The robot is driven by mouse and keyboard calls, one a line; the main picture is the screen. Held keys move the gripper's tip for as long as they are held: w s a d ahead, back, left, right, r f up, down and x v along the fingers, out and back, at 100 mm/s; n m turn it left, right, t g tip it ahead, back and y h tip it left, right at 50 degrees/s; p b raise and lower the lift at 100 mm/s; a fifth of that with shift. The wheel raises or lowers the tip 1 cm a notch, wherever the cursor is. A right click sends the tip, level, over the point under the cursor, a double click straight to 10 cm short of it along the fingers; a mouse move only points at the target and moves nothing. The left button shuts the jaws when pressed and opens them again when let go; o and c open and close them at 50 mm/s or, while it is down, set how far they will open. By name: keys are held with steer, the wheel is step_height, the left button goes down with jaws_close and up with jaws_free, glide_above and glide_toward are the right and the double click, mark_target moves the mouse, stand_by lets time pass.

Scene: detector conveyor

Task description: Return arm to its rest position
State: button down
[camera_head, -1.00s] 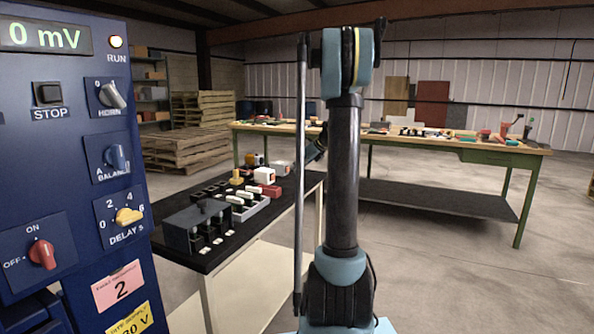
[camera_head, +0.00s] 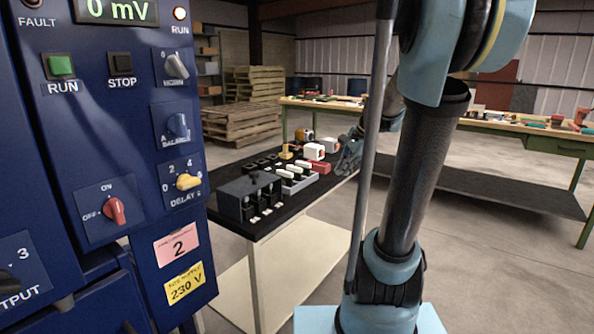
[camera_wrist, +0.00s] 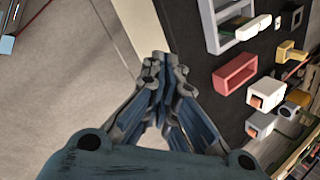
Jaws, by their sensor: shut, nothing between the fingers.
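My arm (camera_head: 428,165) stands in front of me in the head view, its upper part leaning right and cut off by the top edge. My gripper (camera_head: 349,155) shows partly behind the arm, by the right end of the black-topped table (camera_head: 235,228). In the wrist view my gripper (camera_wrist: 163,62) is shut and empty. It points over the table's edge, with bare floor on one side and the table's parts on the other. A red open block (camera_wrist: 236,73) lies nearest to the fingers, apart from them.
A blue control cabinet (camera_head: 130,218) with knobs stands close at the left. The table holds a grey switch box (camera_head: 248,196) and several small parts. A long green workbench (camera_head: 560,143) stands behind. Pallets (camera_head: 240,100) are at the back left. The floor at right is clear.

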steer(key=s+d+f+n+h, duration=0.1)
steer(key=s+f+n, duration=0.5)
steer(key=s, duration=0.6)
steer(key=s+d+f+n+g+h, duration=0.1)
steer(key=s+f+n+h, duration=0.1)
steer(key=s+f+n, duration=0.5)
steer(key=s+n, duration=0.1)
steer(key=s, duration=0.5)
steer(key=shift+d+f+g+h, duration=0.2)
steer(key=shift+d+g+h, duration=0.1)
steer(key=shift+d+h, duration=0.1)
steer(key=shift+w+f, duration=0.2)
steer(key=shift+w, duration=0.3)
steer(key=shift+a, duration=0.1)
